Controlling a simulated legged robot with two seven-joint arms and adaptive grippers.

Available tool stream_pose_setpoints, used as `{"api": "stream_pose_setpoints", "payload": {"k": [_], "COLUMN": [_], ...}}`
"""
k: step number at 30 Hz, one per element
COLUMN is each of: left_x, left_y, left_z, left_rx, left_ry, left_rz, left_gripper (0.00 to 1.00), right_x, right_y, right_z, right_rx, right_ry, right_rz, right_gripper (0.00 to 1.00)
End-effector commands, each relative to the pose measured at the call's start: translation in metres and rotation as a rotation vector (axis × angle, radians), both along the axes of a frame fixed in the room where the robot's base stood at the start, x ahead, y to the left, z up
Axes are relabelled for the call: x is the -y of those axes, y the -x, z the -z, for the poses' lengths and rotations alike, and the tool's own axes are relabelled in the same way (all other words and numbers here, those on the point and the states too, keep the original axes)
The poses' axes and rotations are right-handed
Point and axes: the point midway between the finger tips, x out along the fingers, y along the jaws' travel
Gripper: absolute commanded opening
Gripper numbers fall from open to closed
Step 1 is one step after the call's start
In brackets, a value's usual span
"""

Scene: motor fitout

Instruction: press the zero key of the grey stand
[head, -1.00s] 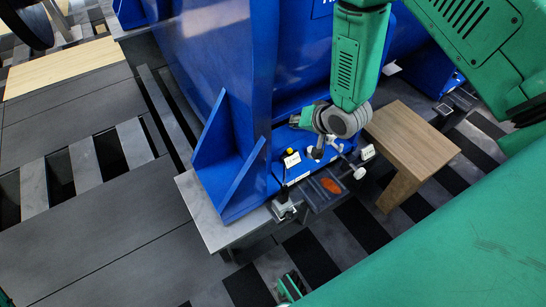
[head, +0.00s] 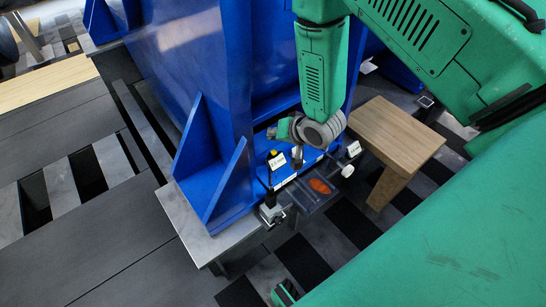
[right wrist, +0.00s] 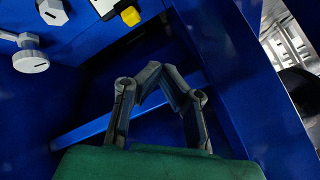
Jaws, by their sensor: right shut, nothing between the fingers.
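A small dark post on a grey clamp-like base (head: 270,213) stands at the front edge of the blue motor's foot and carries a white label plate (head: 277,162); I take it for the grey stand. A yellow cap (head: 273,153) shows just above the plate. It also shows at the top of the right wrist view (right wrist: 130,16), beside a white plate (right wrist: 103,5). I cannot make out which part is the zero key. My right gripper (head: 273,131) is just above the yellow cap in the picture, apart from it. Its fingers (right wrist: 152,73) are shut and empty.
The blue motor housing (head: 180,60) rises behind, with a slanted rib (head: 226,185) left of the stand. A dark tray with an orange patch (head: 320,187), a white knob (head: 347,170) and a wooden block (head: 397,130) lie to the right.

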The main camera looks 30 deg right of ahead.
Motion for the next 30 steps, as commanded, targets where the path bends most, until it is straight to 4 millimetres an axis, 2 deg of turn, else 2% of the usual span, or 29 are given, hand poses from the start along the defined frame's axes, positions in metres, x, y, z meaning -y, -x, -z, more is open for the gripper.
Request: {"api": "stream_pose_setpoints", "payload": {"k": [1, 2, 9, 30], "left_x": [0.000, 0.000, 0.000, 0.000], "left_y": [0.000, 0.000, 0.000, 0.000], "left_z": [0.013, 0.016, 0.025, 0.024], "left_rx": [0.000, 0.000, 0.000, 0.000], "left_ry": [0.000, 0.000, 0.000, 0.000], "left_rz": [0.000, 0.000, 0.000, 0.000], "left_gripper": [0.46, 0.46, 0.46, 0.46], "right_x": [0.000, 0.000, 0.000, 0.000], "right_y": [0.000, 0.000, 0.000, 0.000], "right_z": [0.014, 0.018, 0.035, 0.036], "right_rx": [0.000, 0.000, 0.002, 0.002], "right_ry": [0.001, 0.001, 0.000, 0.000], "right_rz": [-0.001, -0.001, -0.001, -0.001], "right_gripper": [0.00, 0.00, 0.00, 0.00]}}
